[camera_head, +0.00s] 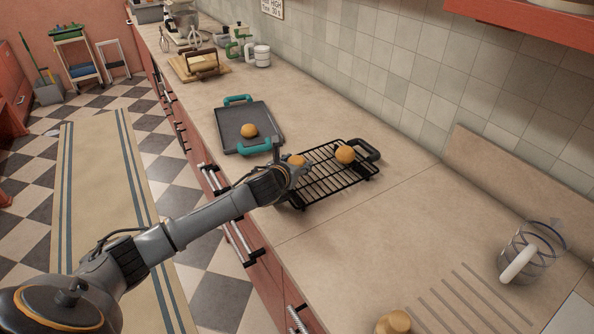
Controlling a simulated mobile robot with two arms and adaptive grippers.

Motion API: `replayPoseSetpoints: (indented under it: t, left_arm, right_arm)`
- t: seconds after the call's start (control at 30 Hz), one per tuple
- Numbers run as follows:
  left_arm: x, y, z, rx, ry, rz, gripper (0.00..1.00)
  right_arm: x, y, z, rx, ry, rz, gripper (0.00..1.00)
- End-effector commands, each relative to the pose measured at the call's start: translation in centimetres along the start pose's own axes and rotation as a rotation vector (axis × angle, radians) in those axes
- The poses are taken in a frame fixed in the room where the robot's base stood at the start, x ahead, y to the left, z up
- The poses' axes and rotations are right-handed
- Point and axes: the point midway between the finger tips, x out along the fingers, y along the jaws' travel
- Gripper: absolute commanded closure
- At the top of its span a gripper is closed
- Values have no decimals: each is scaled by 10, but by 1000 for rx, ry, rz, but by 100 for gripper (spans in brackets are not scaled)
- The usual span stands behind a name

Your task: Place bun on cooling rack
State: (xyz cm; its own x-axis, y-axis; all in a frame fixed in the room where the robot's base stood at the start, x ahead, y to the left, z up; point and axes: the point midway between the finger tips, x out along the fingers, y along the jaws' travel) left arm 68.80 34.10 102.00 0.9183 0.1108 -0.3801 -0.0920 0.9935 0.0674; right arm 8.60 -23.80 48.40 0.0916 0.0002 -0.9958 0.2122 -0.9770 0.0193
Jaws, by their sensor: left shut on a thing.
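A black wire cooling rack (325,182) stands on the counter with dark side handles. One golden bun (345,154) rests on its far right part. My left gripper (298,168) is at the left side of the rack, shut on another golden bun (296,160), which is partly hidden by the gripper. I cannot tell whether this bun touches the rack wires. A third bun (249,130) sits on a dark baking tray (236,113) with teal handles, just beyond the rack. My right gripper is out of view.
A tiled wall (380,60) runs behind the counter. A wooden board (190,70), a white mug (262,55) and a green item stand further back. The counter right of the rack (400,215) is clear.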

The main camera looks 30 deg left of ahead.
Motion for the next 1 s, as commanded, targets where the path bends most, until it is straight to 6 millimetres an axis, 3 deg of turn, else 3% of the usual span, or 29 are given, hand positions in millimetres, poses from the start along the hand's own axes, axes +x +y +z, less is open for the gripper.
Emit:
replayPoseSetpoints:
  t: [0.2,0.57,0.6,0.7,1.0]
  left_arm:
    - [11,-4,-27,-4,4,-1,81]
    - [13,-3,-31,-1,1,-1,81]
    - [13,-3,-31,-1,2,-1,44]
    - [13,-3,-31,-1,2,-1,27]
    - [12,-3,-30,-1,2,-1,27]
  right_arm:
    - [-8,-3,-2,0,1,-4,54]
    - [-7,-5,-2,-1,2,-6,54]
    - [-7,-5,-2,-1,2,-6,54]
    - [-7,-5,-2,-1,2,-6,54]
    - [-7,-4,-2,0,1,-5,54]
